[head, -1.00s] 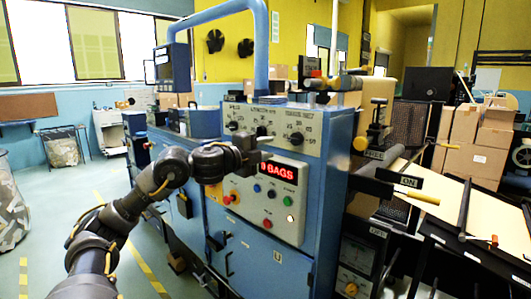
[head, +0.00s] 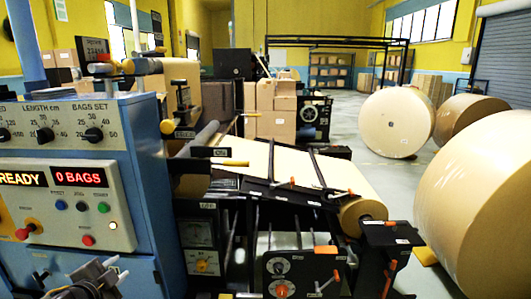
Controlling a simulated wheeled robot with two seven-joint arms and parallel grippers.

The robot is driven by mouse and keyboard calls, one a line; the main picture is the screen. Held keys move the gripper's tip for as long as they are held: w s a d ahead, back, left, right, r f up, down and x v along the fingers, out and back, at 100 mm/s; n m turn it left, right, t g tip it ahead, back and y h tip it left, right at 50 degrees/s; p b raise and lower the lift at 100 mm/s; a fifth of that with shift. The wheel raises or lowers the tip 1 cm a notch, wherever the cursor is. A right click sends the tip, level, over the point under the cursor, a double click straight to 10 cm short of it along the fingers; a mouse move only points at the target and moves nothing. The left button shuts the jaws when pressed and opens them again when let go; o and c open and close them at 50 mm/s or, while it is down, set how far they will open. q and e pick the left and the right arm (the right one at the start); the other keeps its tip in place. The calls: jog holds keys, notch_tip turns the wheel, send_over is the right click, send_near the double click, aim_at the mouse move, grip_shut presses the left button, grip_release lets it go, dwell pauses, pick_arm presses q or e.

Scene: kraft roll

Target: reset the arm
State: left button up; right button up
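My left gripper (head: 108,273) is at the bottom left of the head view, in front of the lower part of the blue machine's control cabinet (head: 145,130). It is small, dark and partly cut off by the frame's lower edge, so the gap between its fingers is unclear. I see nothing held in it. My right arm and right gripper are out of view. The control panel (head: 60,205) shows "READY" and "0 BAGS" on red displays, with dials above and coloured buttons below.
A kraft paper roll (head: 362,216) sits in the machine's stand, its web running up left. Large rolls stand on the floor at right, one very near (head: 480,205) and one farther back (head: 396,123). Stacked cartons (head: 275,110) are behind. Open floor lies between the machine and rolls.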

pick_arm(q)
jog(key=s+d+f+n+g, duration=0.2)
jog(key=s+d+f, duration=0.2)
jog(key=s+f, duration=0.3)
jog(key=s+d+f+n+g, duration=0.3)
jog(key=s+d+f, duration=0.1)
jog(key=s+f, duration=0.25)
jog(key=s+d+f+n+g+h, duration=0.1)
jog(key=s+d+f+g, duration=0.15)
jog(key=s, duration=0.25)
jog(key=s+d+f+n+g, duration=0.1)
jog(key=s+d+f+n, duration=0.15)
jog(key=s, duration=0.35)
jog(key=s+d+f+g+h, duration=0.1)
jog(key=s+d+f+g, duration=0.15)
jog(key=s+d, duration=0.2)
notch_tip(320, 180, down, 27)
jog(key=s, duration=0.2)
jog(key=s+a+f+g, duration=0.1)
jog(key=s+a+f, duration=0.1)
jog(key=s+f, duration=0.5)
jog(key=s+a+f, duration=0.1)
jog(key=s+f, duration=0.7)
jog(key=s, duration=0.1)
jog(key=shift+s+a+g+y, duration=0.3)
jog(key=shift+a+g, duration=0.05)
jog(key=shift+g, duration=0.05)
